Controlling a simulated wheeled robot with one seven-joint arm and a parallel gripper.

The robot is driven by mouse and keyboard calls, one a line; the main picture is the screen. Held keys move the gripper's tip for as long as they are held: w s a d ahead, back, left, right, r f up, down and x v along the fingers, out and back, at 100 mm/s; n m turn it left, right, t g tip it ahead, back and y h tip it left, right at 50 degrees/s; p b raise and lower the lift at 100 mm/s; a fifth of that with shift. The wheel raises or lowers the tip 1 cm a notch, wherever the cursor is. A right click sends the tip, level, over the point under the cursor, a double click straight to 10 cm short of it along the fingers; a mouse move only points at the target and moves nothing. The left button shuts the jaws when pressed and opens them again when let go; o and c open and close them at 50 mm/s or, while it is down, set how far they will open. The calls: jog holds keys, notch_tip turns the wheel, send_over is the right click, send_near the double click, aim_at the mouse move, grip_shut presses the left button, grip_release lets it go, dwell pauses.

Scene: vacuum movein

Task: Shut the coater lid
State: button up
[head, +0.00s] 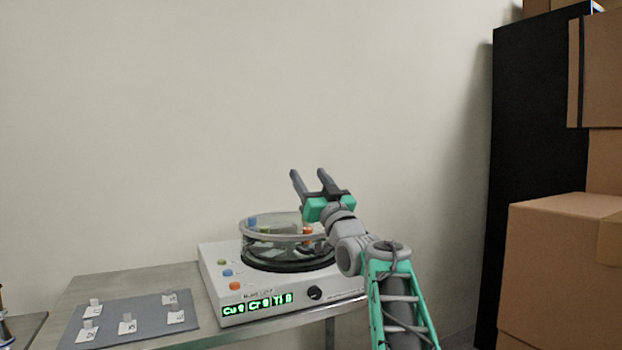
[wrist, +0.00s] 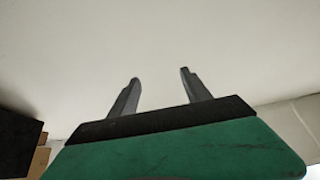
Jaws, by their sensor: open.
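The coater (head: 215,275) is a white box on the table, with a green-lit display on its front. Its round clear chamber has a grey upper ring (head: 258,238) above a black base ring (head: 262,265). Blue and orange pieces show in or through the chamber. I see no lid standing upright; I cannot tell whether the grey ring is the lid or how it is seated. My gripper (head: 308,173) is open and empty, above and right of the chamber, fingers pointing up. My arm hides the chamber's right side. In the wrist view, both fingers (wrist: 159,76) are apart against bare wall.
A grey mat (head: 150,318) with several small labelled pieces lies on the table (head: 130,285), left of the coater. A black cabinet (head: 535,140) and stacked cardboard boxes (head: 560,265) stand at the right. The wall behind is bare, with free air above the coater.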

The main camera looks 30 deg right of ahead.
jog(key=shift+o, duration=0.7)
jog(key=shift+s+a+r, duration=0.1)
jog(key=shift+s+r, duration=0.05)
jog(key=shift+r, duration=0.05)
jog(key=o, duration=0.6)
jog(key=shift+c, duration=0.2)
jog(key=shift+s, duration=0.15)
jog(key=v, duration=0.7)
jog(key=shift+s+f, duration=0.2)
jog(key=shift+s, duration=0.1)
